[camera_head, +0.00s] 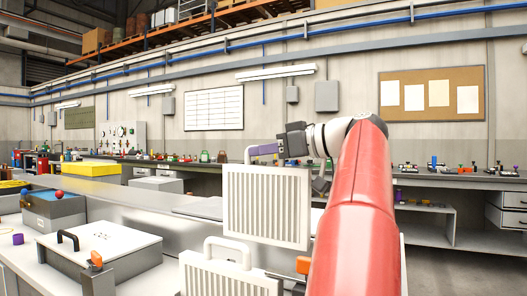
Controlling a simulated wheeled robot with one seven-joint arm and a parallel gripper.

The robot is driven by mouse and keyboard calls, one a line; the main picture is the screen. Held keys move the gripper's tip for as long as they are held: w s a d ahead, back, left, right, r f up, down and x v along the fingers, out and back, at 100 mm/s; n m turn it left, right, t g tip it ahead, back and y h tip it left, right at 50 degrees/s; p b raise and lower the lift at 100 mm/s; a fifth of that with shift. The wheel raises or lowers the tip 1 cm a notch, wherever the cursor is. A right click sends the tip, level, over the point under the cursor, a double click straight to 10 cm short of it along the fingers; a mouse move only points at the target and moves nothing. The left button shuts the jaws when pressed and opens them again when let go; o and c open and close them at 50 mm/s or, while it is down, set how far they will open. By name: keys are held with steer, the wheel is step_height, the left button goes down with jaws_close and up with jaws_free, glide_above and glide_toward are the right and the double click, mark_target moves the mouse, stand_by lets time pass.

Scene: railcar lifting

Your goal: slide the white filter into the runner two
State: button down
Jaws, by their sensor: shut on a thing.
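A white ribbed filter (265,208) hangs upright in front of my gripper, with a handle on its top edge. My gripper (276,150) is shut on this filter at the handle; a purple piece shows there, and I cannot tell whether it belongs to the handle. A second white ribbed filter (230,277) with a white handle stands lower and nearer, cut off by the bottom edge. The lower part of the view right of it is hidden by my red arm. I cannot make out runner two.
A grey box with a white lid (100,243) and a black handle stands at the left. A blue-topped box (53,206) is behind it, near a yellow block (91,168). A long workbench (440,180) with small parts runs along the wall. Floor shows free at lower right.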

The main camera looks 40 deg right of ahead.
mark_target(264, 194)
steer(key=shift+f, duration=0.1)
steer(key=shift+f+b, duration=2.7)
steer(key=shift+f, duration=0.1)
steer(key=shift+f+b, duration=2.2)
steer(key=shift+f, duration=0.25)
steer(key=shift+r, duration=0.1)
